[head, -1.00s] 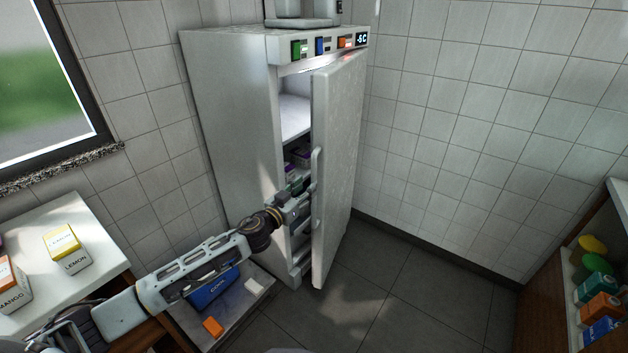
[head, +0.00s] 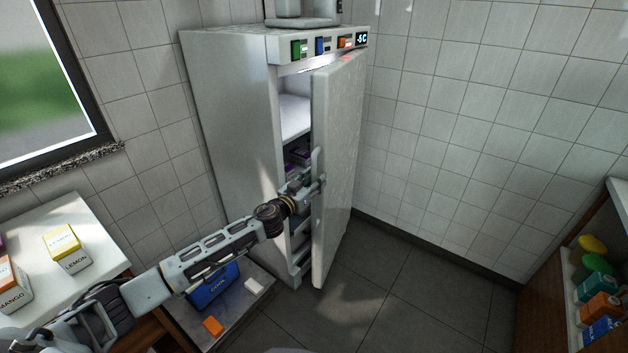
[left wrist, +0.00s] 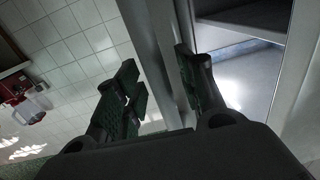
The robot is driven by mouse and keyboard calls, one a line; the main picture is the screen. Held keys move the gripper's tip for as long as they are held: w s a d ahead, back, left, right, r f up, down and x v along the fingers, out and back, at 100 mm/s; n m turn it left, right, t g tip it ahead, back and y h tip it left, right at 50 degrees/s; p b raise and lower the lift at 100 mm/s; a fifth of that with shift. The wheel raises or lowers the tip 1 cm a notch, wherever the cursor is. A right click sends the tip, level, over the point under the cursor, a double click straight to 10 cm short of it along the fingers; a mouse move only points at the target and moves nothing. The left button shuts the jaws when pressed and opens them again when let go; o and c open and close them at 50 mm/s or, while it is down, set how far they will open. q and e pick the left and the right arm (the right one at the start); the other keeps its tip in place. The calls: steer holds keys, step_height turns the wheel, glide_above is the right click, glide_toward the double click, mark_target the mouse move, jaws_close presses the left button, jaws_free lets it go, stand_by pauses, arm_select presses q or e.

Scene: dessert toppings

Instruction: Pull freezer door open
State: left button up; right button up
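The white freezer (head: 225,130) stands against the tiled wall. Its door (head: 338,170) is ajar and swung out to the right, with shelves and dark packages showing through the gap. A pale upright handle (head: 316,160) sits near the door's free edge. My left gripper (head: 312,187) is at that edge beside the handle. In the left wrist view its fingers (left wrist: 160,75) are apart, with a pale upright panel between them and the lit interior (left wrist: 240,80) to the right. Contact with the door cannot be told. My right gripper is not in view.
A white counter (head: 100,235) with a lemon box (head: 66,248) is at left. A low shelf (head: 240,305) holding a blue box (head: 213,287) lies under my left arm. Open tiled floor (head: 400,290) is right of the door. A stocked shelf unit (head: 545,290) is far right.

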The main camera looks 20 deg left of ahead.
arm_select(q)
steer(key=shift+w, duration=0.1)
steer(key=shift+c, duration=0.4)
jaws_close()
steer(key=shift+d, duration=0.15)
